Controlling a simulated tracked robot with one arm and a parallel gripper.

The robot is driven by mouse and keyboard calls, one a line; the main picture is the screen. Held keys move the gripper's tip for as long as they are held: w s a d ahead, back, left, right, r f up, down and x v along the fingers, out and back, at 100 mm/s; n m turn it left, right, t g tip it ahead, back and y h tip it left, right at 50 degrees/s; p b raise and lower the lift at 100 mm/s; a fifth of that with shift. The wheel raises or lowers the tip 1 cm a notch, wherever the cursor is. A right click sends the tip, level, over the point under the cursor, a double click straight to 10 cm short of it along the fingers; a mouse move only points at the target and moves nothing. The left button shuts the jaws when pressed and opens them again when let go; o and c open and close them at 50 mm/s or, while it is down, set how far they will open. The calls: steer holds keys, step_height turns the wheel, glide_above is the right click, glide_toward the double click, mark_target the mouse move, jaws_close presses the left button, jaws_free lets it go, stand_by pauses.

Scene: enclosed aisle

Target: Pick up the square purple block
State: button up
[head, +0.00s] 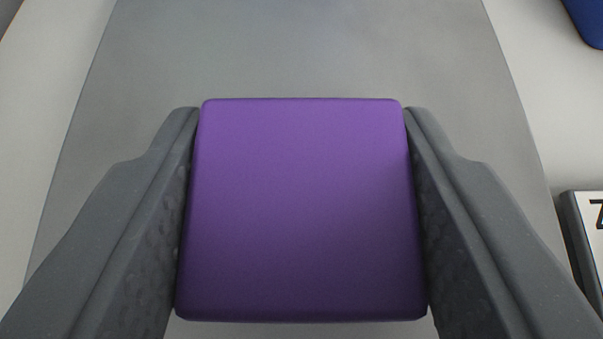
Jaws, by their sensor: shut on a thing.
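The square purple block (301,205) fills the middle of the head view, with its flat top face towards the camera. My gripper (302,125) has one dark grey finger on each side of the block, and both fingers touch its sides. It is shut on the block. The block's underside is hidden, so I cannot tell whether it rests on the surface below or hangs above it.
A grey panel or aisle floor (300,45) stretches beyond the block, with pale strips on both sides. A dark blue object (588,18) shows at the top right corner. A dark-framed white sign with black marking (590,235) stands at the right edge.

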steer(key=shift+r, duration=0.15)
steer(key=shift+r, duration=0.55)
step_height(320, 180, up, 3)
steer(key=shift+f+p, duration=0.2)
steer(key=shift+p, duration=0.2)
steer(key=s+a, duration=0.2)
steer(key=s, duration=0.2)
steer(key=s+a, duration=0.3)
steer(key=s, duration=0.2)
steer(key=s+a+r+p, duration=0.1)
steer(key=s+a, duration=0.1)
steer(key=s, duration=0.2)
steer(key=shift+s+a, duration=0.2)
steer(key=shift+a, duration=0.2)
steer(key=shift+s+d, duration=0.1)
glide_toward(301, 190)
steer(key=s+f, duration=0.1)
steer(key=f, duration=0.1)
steer(key=s+f, duration=0.1)
steer(key=s, duration=0.1)
steer(key=shift+f, duration=0.35)
